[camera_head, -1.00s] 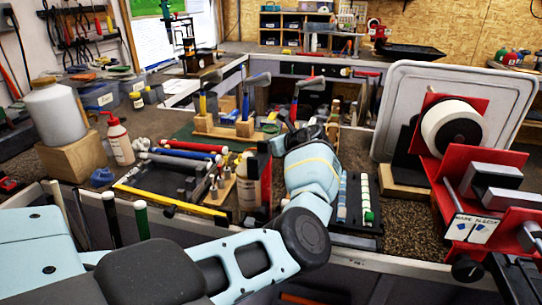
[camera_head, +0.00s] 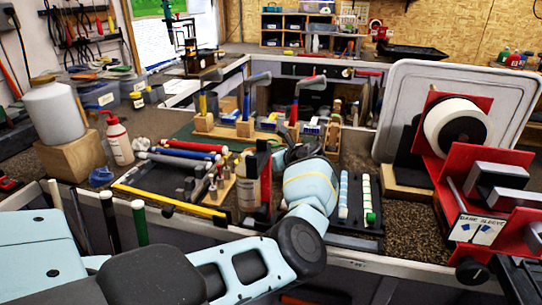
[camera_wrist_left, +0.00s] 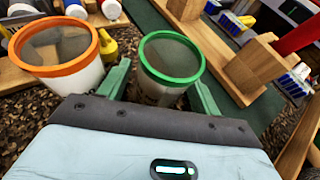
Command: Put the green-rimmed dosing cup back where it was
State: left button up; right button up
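The green-rimmed dosing cup (camera_wrist_left: 172,57) is in the left wrist view, a clear cup with its rim facing the camera. The two green fingers of my left gripper (camera_wrist_left: 160,72) stand on either side of it. I cannot tell whether both fingers press on its wall, and its base is hidden. An orange-rimmed cup (camera_wrist_left: 75,78) stands to its left, apart from it. In the head view my left gripper (camera_head: 297,150) reaches down over the middle of the bench, and my wrist hides the cups there. My right gripper is not in view.
Wooden blocks (camera_wrist_left: 250,68) are right of the cup in the wrist view. In the head view, club heads stand in blocks (camera_head: 245,128) behind my gripper. A black tray with white and green pieces (camera_head: 365,205) is to its right, and a red rig (camera_head: 480,170) beyond.

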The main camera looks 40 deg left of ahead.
pick_arm(q)
jog(key=shift+r, duration=0.25)
jog(key=p+v, duration=0.4)
jog(key=v, duration=0.7)
jog(key=shift+r, duration=0.15)
jog(key=shift+s+d, duration=0.1)
jog(key=shift+d, duration=0.35)
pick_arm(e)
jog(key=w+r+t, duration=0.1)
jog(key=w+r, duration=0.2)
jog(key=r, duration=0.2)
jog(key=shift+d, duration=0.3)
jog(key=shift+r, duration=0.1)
